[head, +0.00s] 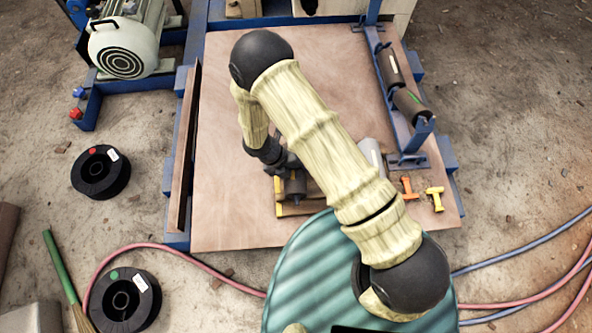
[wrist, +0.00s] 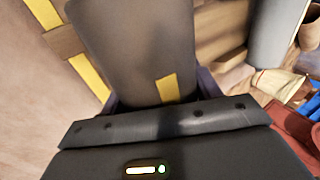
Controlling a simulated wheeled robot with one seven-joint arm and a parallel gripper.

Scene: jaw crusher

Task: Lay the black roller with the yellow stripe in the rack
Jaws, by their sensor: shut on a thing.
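My gripper (wrist: 157,98) is shut on a dark roller with a yellow stripe (wrist: 130,45), which fills the middle of the wrist view between the two fingers. In the head view the gripper (head: 291,172) is small and partly hidden by my arm, and the dark roller (head: 295,188) shows just below it. They are over the brown board, near a wooden piece with yellow ends. The blue rack (head: 404,140) stands to the right of the gripper and holds dark rollers, one with a green mark (head: 411,105).
A pale cylinder (head: 370,153) stands between gripper and rack. Orange (head: 407,187) and yellow (head: 435,198) tools lie at the board's (head: 235,215) lower right. A motor (head: 125,45) is at upper left. Black spools (head: 100,172) and hoses lie on the floor.

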